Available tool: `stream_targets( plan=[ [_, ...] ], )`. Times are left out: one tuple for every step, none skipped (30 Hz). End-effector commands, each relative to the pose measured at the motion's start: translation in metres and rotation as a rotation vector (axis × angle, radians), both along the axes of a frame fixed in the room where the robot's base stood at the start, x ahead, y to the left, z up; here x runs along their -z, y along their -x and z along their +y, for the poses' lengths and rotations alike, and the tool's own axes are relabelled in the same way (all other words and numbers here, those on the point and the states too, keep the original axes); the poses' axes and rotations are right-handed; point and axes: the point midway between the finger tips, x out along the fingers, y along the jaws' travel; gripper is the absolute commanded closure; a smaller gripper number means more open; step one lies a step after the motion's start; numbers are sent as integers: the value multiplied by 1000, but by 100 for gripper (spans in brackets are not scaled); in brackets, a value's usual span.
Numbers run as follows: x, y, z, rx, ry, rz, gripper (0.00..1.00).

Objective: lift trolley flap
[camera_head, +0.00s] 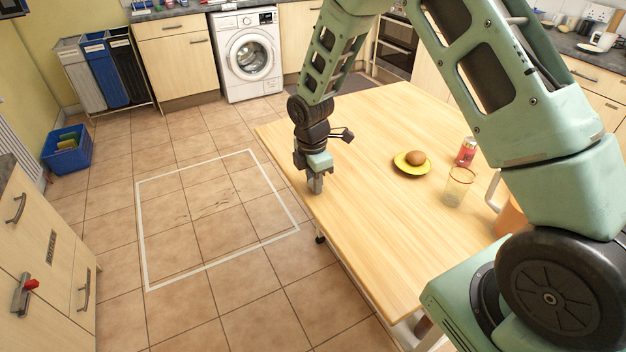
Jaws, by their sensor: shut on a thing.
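The trolley (400,240) has a light wooden top, which looks flat and level. A caster shows below its left edge. I cannot make out a seam between the flap (325,212) and the rest of the top. My gripper (316,187) points down at the left edge of the top and is shut on the flap's edge there. The fingertips are small in this view, and the underside of the flap is hidden.
On the top stand a yellow plate (402,166) with a brown egg-like thing (416,158), a red can (466,151), a glass (458,187) and an orange container (511,218). White lines (141,235) mark a bare floor area to the left. A drawer unit (40,275) stands far left.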

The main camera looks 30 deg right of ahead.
Motion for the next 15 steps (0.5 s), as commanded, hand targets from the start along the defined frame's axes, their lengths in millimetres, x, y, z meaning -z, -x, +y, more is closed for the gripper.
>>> stream_targets(
  plan=[
    [-6,-1,-1,2,-16,-3,100],
    [-7,-1,-1,1,-23,-2,100],
    [-9,-1,-2,0,-31,-3,100],
    [-9,-1,-2,0,-37,-3,100],
    [-10,-1,-2,-1,-42,-3,100],
    [-11,-1,-2,-1,-47,-2,100],
    [-11,-1,-2,-1,-50,-2,100],
    [-11,-1,-2,-1,-53,-2,100],
    [-12,-2,-2,-1,-56,-2,100],
    [-12,-2,-2,-2,-58,-2,100],
    [-12,-2,-2,-2,-59,-3,100],
    [-12,-2,-2,-3,-60,-3,100],
    [-12,-2,-2,-3,-60,-3,100],
    [-12,-2,-2,-3,-60,-3,100],
    [-12,-2,-2,-3,-60,-3,100]
  ],
)
